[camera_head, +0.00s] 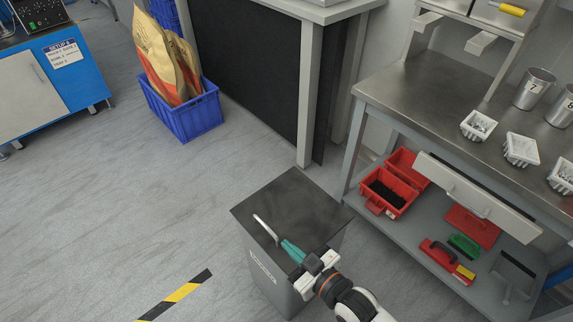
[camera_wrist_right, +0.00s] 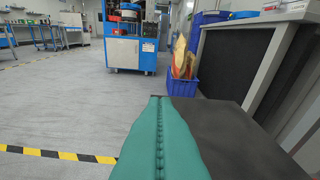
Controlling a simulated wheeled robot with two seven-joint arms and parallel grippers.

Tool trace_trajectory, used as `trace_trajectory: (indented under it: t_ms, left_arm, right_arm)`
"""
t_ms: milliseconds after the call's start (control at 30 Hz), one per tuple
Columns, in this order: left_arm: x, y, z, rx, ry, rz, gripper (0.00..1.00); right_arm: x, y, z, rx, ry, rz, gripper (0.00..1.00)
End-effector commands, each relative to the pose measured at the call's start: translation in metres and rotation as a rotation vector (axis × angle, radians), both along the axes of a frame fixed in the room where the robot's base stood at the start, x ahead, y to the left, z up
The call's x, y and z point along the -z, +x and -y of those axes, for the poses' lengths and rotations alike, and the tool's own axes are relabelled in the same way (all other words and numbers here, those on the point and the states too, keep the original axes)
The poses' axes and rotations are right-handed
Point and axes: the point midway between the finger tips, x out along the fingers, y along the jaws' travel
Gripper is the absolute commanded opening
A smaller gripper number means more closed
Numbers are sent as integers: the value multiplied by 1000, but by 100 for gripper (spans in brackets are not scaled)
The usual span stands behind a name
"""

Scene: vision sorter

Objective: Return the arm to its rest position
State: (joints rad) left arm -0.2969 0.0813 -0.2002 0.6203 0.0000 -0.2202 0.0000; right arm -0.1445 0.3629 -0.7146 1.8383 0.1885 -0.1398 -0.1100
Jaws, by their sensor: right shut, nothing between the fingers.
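My right gripper (camera_head: 293,250) reaches in from the bottom of the head view over a grey cabinet with a dark top (camera_head: 290,200). Its teal fingers (camera_wrist_right: 160,140) are pressed together along a ridged seam in the right wrist view, with nothing seen between them. A thin silvery piece (camera_head: 265,229) lies in line with the fingertips in the head view; I cannot tell whether it touches them or the dark top. My left gripper is not in view.
A steel workbench (camera_head: 440,75) with cups and small white baskets stands at the right. Its lower shelf holds red bins (camera_head: 388,190) and brushes. A blue crate (camera_head: 185,112) with bags stands behind the cabinet. Open floor (camera_head: 90,200) lies to the left.

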Motion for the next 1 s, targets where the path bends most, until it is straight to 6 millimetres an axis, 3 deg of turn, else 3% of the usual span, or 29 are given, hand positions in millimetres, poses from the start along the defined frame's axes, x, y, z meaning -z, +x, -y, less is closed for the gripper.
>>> trace_trajectory:
  t_ms: [200, 333, 467, 700, 1000]
  left_arm:
    - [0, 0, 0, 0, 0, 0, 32]
    - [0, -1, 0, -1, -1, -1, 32]
    - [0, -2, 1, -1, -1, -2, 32]
    - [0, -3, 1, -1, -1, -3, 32]
    - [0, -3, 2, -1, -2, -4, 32]
  right_arm:
    - [-1, 0, 2, 9, -6, -12, 0]
    - [-2, -2, 15, 65, -51, -101, 0]
    - [-3, -11, 52, 182, -143, -277, 0]
    - [0, -52, 127, 380, -289, -582, 0]
    - [-5, -105, 185, 540, -386, -829, 0]
